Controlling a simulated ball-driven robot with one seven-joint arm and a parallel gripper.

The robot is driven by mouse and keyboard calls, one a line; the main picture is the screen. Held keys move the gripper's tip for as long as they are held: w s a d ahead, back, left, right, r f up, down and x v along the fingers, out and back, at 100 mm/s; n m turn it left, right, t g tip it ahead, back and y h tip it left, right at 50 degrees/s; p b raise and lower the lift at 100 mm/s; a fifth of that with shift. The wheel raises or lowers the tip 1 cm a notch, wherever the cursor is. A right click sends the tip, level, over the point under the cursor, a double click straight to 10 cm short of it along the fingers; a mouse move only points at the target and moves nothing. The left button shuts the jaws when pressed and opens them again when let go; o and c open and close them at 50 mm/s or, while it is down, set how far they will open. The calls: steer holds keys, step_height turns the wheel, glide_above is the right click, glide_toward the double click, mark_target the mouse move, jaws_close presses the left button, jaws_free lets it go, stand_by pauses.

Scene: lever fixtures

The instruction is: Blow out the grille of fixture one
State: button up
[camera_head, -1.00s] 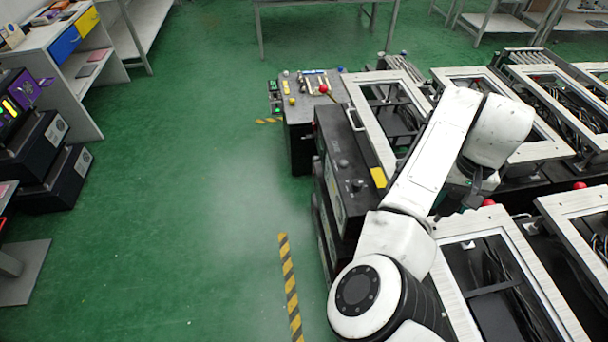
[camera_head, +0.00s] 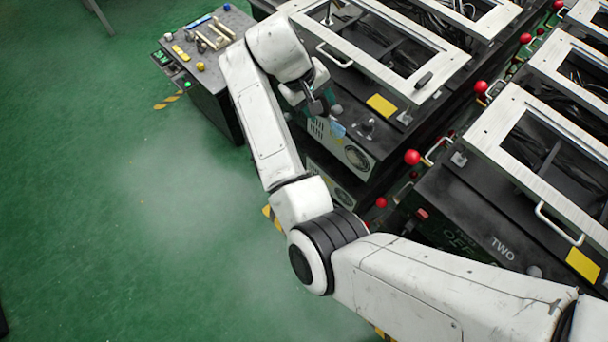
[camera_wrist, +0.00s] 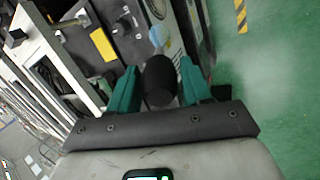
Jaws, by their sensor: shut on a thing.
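My gripper (camera_head: 318,103) hangs in front of the black fixture (camera_head: 385,128), whose label I cannot read. In the wrist view my gripper (camera_wrist: 158,70) has its teal fingers on either side of a dark rounded bulb (camera_wrist: 160,84), shut on it. The fixture's front has a round grille (camera_head: 357,158) and a slotted panel (camera_head: 315,128) beside it. A light blue piece (camera_head: 337,130) shows between them; it also shows just beyond the bulb in the wrist view (camera_wrist: 158,36). I cannot tell whether it belongs to the bulb or the fixture.
A fixture marked TWO (camera_head: 470,215) stands to the right, with red ball-tipped levers (camera_head: 412,157) in the gap. A black bench (camera_head: 205,65) with small tools stands at the upper left. The green floor (camera_head: 150,220) at left is clear, with striped tape near the fixtures.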

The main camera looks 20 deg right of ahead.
steer(key=s+a+f+n+t+h, duration=0.1)
steer(key=s+a+f+h, duration=0.1)
steer(key=s+f, duration=0.1)
steer(key=s+a+f+n+t+h+b, duration=0.1)
steer(key=s+a+f, duration=0.1)
steer(key=s+f, duration=0.2)
steer(key=s+a+f+n+t+h+b, duration=0.1)
steer(key=s+a+f+n+h, duration=0.1)
steer(key=f, duration=0.3)
steer(key=shift+s+a+f+t+h, duration=0.15)
steer(key=shift+s+a+t, duration=0.05)
steer(key=shift+s, duration=0.2)
steer(key=shift+s+a+f+t+h, duration=0.1)
steer(key=shift+s+a+t+h, duration=0.1)
steer(key=shift+s, duration=0.15)
steer(key=b+x, duration=0.2)
steer(key=x, duration=0.2)
steer(key=shift+d+f+b, duration=0.1)
steer(key=shift+d+b, duration=0.15)
steer(key=shift+b, duration=0.1)
steer(key=o, duration=0.5)
steer(key=shift+c, duration=0.4)
steer(key=shift+o, duration=0.2)
steer(key=c, duration=0.5)
